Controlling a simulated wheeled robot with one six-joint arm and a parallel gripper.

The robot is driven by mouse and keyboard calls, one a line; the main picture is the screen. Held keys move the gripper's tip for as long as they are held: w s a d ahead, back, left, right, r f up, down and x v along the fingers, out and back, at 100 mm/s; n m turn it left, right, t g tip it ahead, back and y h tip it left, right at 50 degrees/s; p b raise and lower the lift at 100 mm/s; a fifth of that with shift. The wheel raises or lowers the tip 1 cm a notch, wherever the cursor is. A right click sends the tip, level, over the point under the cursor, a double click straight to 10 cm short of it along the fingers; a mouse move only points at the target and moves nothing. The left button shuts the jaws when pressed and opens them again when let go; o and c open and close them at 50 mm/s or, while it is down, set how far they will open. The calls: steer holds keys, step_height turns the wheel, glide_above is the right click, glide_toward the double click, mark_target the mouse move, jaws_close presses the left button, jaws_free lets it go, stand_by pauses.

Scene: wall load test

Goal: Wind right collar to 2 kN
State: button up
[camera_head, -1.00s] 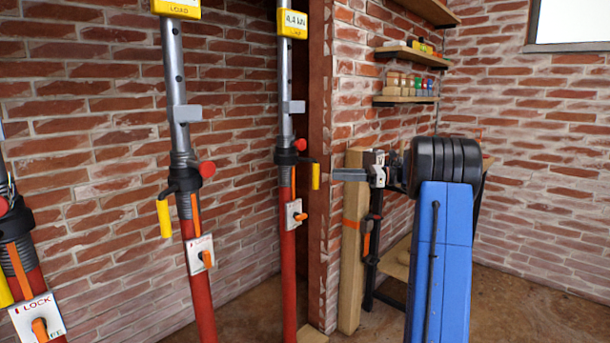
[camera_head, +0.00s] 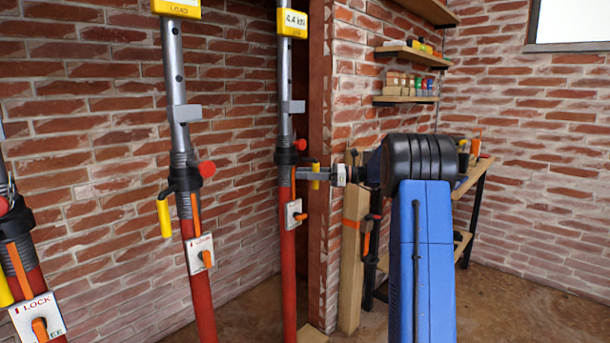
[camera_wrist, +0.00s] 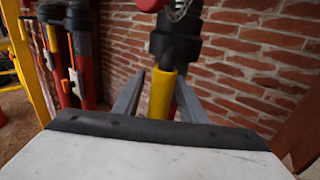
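The right prop (camera_head: 288,255) is a red tube with a grey upper tube. Its yellow display (camera_head: 292,22) seems to read 4.4 kN. Its black collar (camera_head: 287,157) carries a crank with a yellow grip (camera_head: 316,184) hanging down on the right. My gripper (camera_head: 305,172) reaches in from the right at the grip's height. In the wrist view my gripper (camera_wrist: 160,82) has its two fingers apart, one on each side of the yellow grip (camera_wrist: 160,98), with narrow gaps visible. An orange lever (camera_head: 300,216) sits on the white lock plate below the collar.
A second prop (camera_head: 204,290) with its own yellow grip (camera_head: 164,218) stands left, and a third (camera_head: 22,250) at the left edge. A brick wall corner (camera_head: 330,130) is close behind the right prop. A timber post (camera_head: 351,260) and workbench (camera_head: 474,178) stand behind my arm.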

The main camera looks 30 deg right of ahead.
jaws_close()
steer(key=shift+s+a+m+t+h, duration=0.35)
steer(key=shift+a+m+t+h, duration=0.1)
steer(key=shift+m+t+h, duration=0.35)
steer(key=shift+s+a+m+t+h, duration=0.35)
steer(key=shift+m+t+h, duration=0.25)
steer(key=shift+t, duration=0.3)
steer(key=a+m+t+h, duration=0.1)
steer(key=m+t+h, duration=0.1)
steer(key=m+h, duration=0.1)
steer(key=shift+s+a+t, duration=0.2)
steer(key=shift+a+t, duration=0.1)
steer(key=shift+a, duration=0.1)
steer(key=shift+a+h, duration=0.2)
steer(key=shift+h, duration=0.5)
steer(key=shift+a, duration=0.4)
